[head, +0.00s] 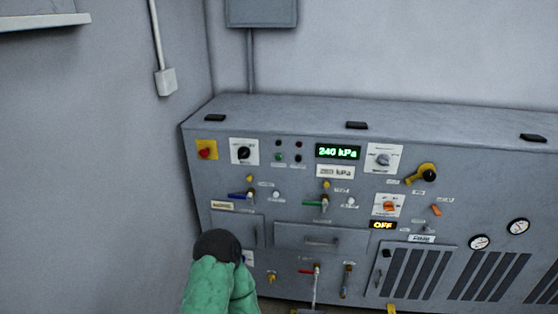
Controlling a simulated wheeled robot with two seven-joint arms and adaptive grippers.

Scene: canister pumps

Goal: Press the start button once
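The grey control panel (310,230) fills the lower right of the head view. Small round buttons or lamps sit near its top left, with a green one (278,157) below a dark one. Their labels are too small to read, so I cannot tell which is the start button. A red mushroom button (205,151) on a yellow plate is at the far left. The upper display (338,152) reads 240 kPa in green; a lower one reads OFF in amber. My green arm with a dark rounded end rises at the bottom, left of centre. No gripper fingers show.
Several knobs, switches and coloured levers stick out of the panel, including a yellow and black handle (421,174). Two round gauges and slatted vents are at the right. A bare wall (95,180) closes in at the left. A grey box (262,12) hangs above.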

